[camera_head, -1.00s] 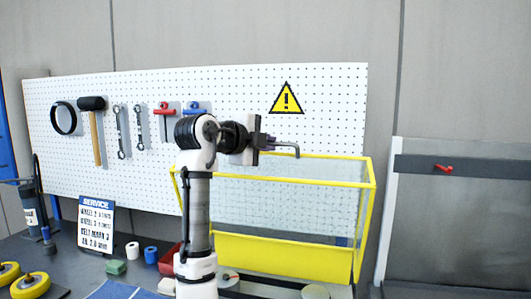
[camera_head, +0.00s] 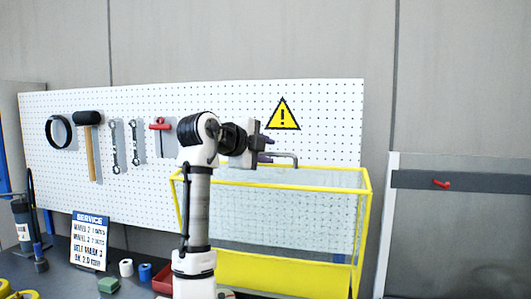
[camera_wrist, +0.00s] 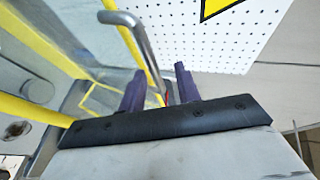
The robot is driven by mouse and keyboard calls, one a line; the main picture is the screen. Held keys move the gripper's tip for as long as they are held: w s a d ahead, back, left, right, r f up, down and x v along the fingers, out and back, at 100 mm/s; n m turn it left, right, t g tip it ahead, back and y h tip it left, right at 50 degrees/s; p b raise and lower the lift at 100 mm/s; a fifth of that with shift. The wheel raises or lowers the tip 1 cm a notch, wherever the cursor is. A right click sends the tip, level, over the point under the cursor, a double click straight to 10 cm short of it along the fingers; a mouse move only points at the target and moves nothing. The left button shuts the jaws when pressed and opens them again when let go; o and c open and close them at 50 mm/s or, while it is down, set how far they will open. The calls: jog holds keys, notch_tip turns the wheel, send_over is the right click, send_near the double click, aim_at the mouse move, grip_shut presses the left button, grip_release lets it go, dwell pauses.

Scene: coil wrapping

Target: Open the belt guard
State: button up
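The belt guard (camera_head: 310,275) is a yellow-framed box with clear mesh panels and a solid yellow lower panel, on the bench right of my arm. Its lid looks closed. A grey bent bar handle (camera_head: 284,155) shows above its top edge. My gripper (camera_head: 266,149) is at the left end of this handle. In the wrist view, the handle (camera_wrist: 142,45) runs down between the two purple fingers of my gripper (camera_wrist: 159,80). Gaps show on both sides of the bar, so the fingers look open around it. The guard's yellow frame (camera_wrist: 40,108) is at the left there.
A white pegboard (camera_head: 330,120) with hanging tools and a yellow warning sign (camera_head: 282,115) stands behind. A service sign (camera_head: 90,241), a green block (camera_head: 108,285) and small spools are on the bench at left. A grey panel with a red handle (camera_head: 441,184) is at right.

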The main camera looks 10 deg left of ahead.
jog(key=shift+w+f, duration=0.1)
jog(key=shift+f, duration=0.15)
jog(key=b+v, duration=0.4)
jog(key=v, duration=1)
jog(key=shift+b, duration=0.35)
